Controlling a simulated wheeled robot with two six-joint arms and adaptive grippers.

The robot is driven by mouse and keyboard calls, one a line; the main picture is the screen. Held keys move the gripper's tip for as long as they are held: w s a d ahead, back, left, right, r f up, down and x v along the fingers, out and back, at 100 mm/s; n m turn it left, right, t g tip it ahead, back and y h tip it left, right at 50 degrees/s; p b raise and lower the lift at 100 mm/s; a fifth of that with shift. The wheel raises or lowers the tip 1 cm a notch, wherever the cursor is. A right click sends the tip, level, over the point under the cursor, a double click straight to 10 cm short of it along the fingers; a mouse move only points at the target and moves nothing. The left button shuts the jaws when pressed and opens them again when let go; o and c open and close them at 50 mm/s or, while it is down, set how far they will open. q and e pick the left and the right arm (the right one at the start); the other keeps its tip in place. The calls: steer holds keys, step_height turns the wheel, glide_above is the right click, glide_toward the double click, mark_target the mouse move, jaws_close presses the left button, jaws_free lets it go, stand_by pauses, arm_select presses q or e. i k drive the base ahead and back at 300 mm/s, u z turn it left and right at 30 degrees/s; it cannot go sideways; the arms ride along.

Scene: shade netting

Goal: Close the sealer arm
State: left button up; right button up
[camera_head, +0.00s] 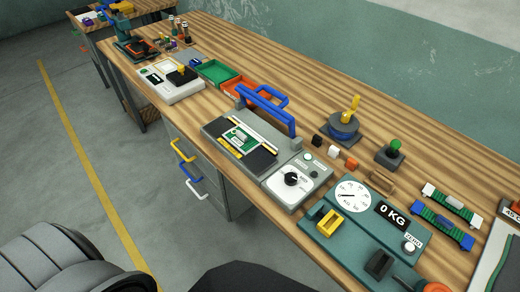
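The sealer (213,130) is a grey box on the wooden bench, near the middle of the view. Its blue sealer arm (268,113) stands raised at the back edge, with a blue loop handle (269,95) at its upper part. A green and white packet (240,137) lies on the sealer's dark top, under no visible pressure from the arm. A control panel with a black dial (291,179) adjoins the sealer on the right. Neither of my grippers shows in this view.
A teal scale (351,230) stands to the right of the sealer. Green and orange trays (216,72) and a grey-white device (170,83) lie to the left. A blue-based yellow-handled tool (344,124) stands behind. Drawers with coloured handles (182,151) are below the bench's front edge.

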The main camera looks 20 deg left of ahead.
mark_target(245, 93)
steer(key=u, duration=0.25)
steer(key=k, duration=0.35)
steer(key=u, duration=1.4)
steer(key=i, duration=1.45)
steer(key=z, duration=0.55)
